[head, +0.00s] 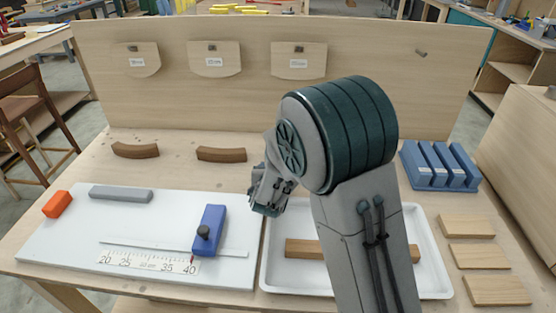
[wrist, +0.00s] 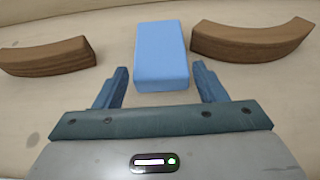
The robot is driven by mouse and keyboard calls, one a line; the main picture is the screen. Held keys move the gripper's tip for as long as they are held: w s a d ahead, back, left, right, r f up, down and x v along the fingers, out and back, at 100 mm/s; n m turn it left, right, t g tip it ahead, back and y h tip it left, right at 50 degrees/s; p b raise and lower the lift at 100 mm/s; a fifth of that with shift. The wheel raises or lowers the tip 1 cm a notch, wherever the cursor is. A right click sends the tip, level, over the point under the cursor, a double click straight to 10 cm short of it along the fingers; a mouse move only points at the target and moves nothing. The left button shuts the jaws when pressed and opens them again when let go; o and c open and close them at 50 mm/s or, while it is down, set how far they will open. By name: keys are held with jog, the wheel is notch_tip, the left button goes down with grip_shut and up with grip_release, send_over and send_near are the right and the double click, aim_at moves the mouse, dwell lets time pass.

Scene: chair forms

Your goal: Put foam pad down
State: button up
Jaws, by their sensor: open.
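The foam pad (wrist: 161,55) is a light blue block, seen in the wrist view lying on the pale wooden surface. Its near end reaches between the fingers of my gripper (wrist: 160,70). The fingers are open, one on each side of the pad, with a gap showing on both sides. In the head view my gripper (head: 266,205) points down above the table, partly behind my arm. The pad cannot be seen there; my arm covers part of the table.
Brown curved wooden pieces lie left (wrist: 48,57) and right (wrist: 250,42) of the pad. The head view shows a white board (head: 60,238) with a blue stop (head: 209,222), a white tray (head: 435,275), a blue slotted rack (head: 440,178) and an upright back panel (head: 260,105).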

jog(key=shift+p+x, duration=0.5)
jog(key=shift+x, duration=2.05)
jog(key=c, duration=0.7)
jog(key=shift+r, duration=0.8)
notch_tip(320, 180, up, 3)
jog(key=shift+f, duration=0.2)
jog(key=s+d+r+b, duration=0.2)
jog(key=d+r, duration=0.4)
jog(key=d, duration=0.5)
jog(key=shift+d+r+b, duration=0.3)
jog(key=shift+r+b, duration=0.1)
jog(key=shift+b, duration=0.2)
